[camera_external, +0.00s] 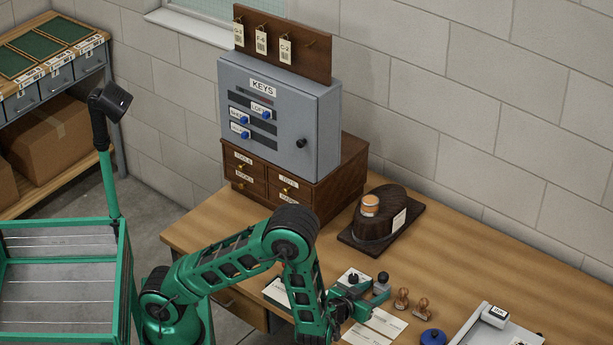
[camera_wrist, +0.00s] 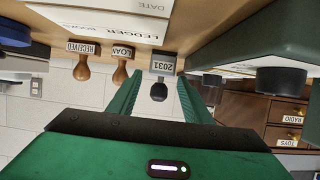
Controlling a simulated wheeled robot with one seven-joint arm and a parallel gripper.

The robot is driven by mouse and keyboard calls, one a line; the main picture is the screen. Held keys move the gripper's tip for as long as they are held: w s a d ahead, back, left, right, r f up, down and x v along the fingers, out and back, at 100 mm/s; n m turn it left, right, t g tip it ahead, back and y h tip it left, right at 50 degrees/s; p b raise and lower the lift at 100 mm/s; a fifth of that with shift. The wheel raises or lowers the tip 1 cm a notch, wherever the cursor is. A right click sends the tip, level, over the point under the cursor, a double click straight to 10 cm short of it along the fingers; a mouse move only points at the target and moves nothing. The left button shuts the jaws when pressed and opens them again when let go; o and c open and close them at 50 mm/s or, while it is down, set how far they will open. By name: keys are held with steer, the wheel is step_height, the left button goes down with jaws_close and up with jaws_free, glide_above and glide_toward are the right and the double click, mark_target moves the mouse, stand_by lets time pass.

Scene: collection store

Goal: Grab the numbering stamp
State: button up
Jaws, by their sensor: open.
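The numbering stamp (camera_wrist: 163,65) is a small grey block marked 2031 with a black knob handle. In the wrist view it appears upside down, in the gap beyond and between my fingers. In the outside view its black knob (camera_external: 383,277) shows above the desk, left of two wooden stamps. My gripper (camera_wrist: 162,88) is open, with one green finger on each side of the stamp's line. In the outside view my gripper (camera_external: 362,296) is low over the desk beside the stamp. I cannot tell whether the fingers touch it; nothing is clamped.
Wooden LOAN (camera_wrist: 121,68) and RECEIVED (camera_wrist: 82,66) stamps stand close beside it. A dark block with a black knob (camera_external: 353,278) is on the other side. Ledger cards (camera_external: 385,323) lie in front. A blue round object (camera_external: 433,337) and tray (camera_external: 470,330) are to the right.

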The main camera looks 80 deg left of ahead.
mark_target(381, 287)
steer(key=shift+x, duration=2)
steer(key=shift+s+a, duration=0.1)
steer(key=shift+c, duration=0.6)
steer(key=c, duration=0.8)
steer(key=shift+c, duration=0.2)
steer(key=shift+r, duration=0.2)
